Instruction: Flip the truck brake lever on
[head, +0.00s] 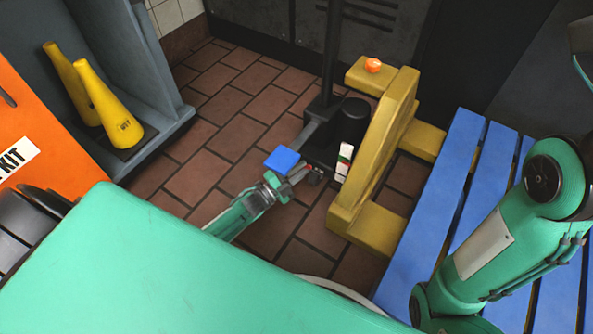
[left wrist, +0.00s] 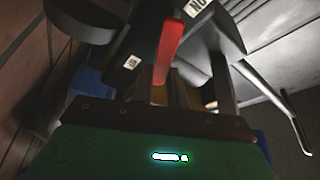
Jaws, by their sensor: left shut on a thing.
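The truck (head: 330,125) stands on the tiled floor, a dark base with an upright black pole, beside a yellow wooden frame. My left gripper (head: 308,176) is low at the truck's near side, beside a blue flat part. In the left wrist view a red bar (left wrist: 168,52), which looks like the brake lever, rises in front of my left gripper (left wrist: 185,92), under dark truck parts with white labels. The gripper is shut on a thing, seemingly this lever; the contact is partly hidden. The lever's exact position is hard to tell. My right gripper is out of view.
The yellow wooden frame (head: 378,150) stands close on the right, with an orange object (head: 373,65) on it. A blue slatted pallet (head: 432,215) lies further right. Yellow cones (head: 105,105) stand in a grey shelf at left. Tiled floor is clear left of the truck.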

